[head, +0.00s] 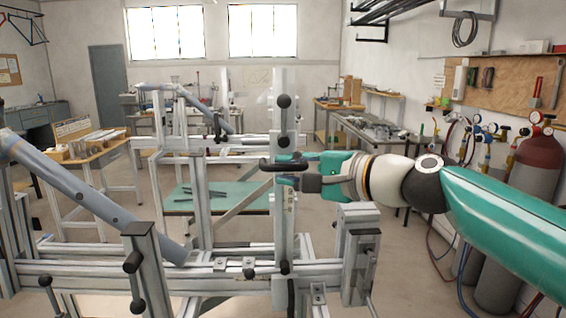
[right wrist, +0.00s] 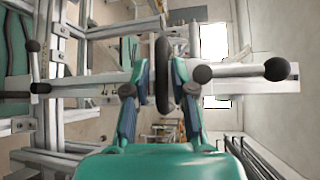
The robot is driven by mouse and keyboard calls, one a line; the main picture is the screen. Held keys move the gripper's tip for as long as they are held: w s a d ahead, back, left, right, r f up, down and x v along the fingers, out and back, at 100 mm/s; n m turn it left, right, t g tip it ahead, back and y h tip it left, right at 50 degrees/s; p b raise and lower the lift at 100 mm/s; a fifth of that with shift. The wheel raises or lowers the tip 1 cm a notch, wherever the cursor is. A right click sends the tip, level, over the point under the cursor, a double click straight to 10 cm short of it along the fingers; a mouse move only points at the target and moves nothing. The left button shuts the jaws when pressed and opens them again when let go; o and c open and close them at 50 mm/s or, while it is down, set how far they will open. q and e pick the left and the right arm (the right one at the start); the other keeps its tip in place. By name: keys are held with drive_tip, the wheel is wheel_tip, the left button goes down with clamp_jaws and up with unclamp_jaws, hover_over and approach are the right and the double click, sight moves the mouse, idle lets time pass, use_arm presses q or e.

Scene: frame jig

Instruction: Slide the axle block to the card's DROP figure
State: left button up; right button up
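An upright grey metal post (head: 285,225) stands at the middle of the frame jig. A dark handle (head: 268,165) sticks out from it at mid height; I take the part carrying it to be the axle block, whose outline I cannot make out. My right gripper (head: 283,168) is at this handle, coming from the right. In the right wrist view the handle (right wrist: 162,75) stands between my two fingers (right wrist: 162,88), which look apart, with gaps beside it. A small sign (head: 72,127) stands on the left bench; I cannot read it or tell if it is the card. My left gripper is not in view.
Black clamp knobs sit on the post above (head: 284,101) and below (head: 284,267) my gripper. A sloping blue-grey tube (head: 100,205) crosses the jig at left. A green-topped table (head: 235,203) stands behind. Gas cylinders (head: 535,180) stand at the right wall.

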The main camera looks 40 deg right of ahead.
drive_tip(key=shift+x, duration=1.05)
clamp_jaws()
